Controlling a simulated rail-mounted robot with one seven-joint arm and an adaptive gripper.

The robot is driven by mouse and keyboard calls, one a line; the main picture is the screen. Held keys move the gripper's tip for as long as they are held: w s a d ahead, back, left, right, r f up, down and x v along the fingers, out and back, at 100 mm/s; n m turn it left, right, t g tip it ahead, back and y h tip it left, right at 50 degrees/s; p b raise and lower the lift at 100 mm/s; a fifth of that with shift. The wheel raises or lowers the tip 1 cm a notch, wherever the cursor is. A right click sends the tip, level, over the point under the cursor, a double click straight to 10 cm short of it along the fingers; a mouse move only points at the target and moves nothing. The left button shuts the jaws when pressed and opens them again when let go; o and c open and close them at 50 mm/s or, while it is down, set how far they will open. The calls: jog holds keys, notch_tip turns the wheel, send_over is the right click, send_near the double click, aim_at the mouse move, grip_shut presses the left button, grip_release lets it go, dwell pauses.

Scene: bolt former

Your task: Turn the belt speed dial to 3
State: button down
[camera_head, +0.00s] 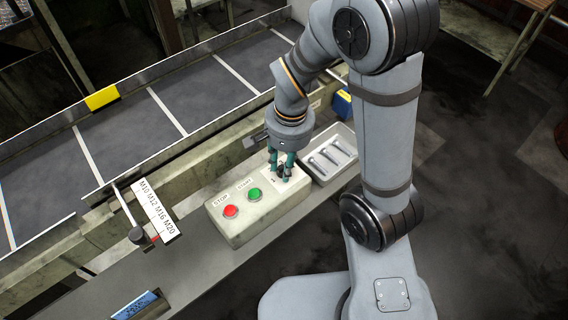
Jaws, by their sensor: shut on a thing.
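The control box (240,233) is pale and stands on the ledge beside the conveyor. It carries a red STOP button (231,211) and a green START button (255,194). My gripper (282,172) points down over the right end of the box top, with its teal fingers shut on a small dark knob, the belt speed dial (282,175). The fingers and wrist cover most of the dial, so I cannot read its pointer or the numbers around it.
A grey tray (349,174) holding several bolts stands just right of the box. The conveyor belt (205,85) runs behind, with a yellow block (102,98) at its edge. A lever with a label plate marked M10 M12 M16 M20 (157,210) is left of the box.

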jog(key=n+b, duration=0.1)
jog(key=n, duration=0.4)
jog(key=shift+n+b, duration=0.3)
jog(key=n, duration=0.5)
jog(key=shift+w+n+g, duration=0.1)
jog(key=shift+n+g, duration=0.2)
jog(key=shift+n, duration=0.1)
dwell(0.4)
jog(key=c, duration=1.5)
grip_release()
jog(key=shift+o, duration=0.3)
jog(key=shift+r, duration=0.1)
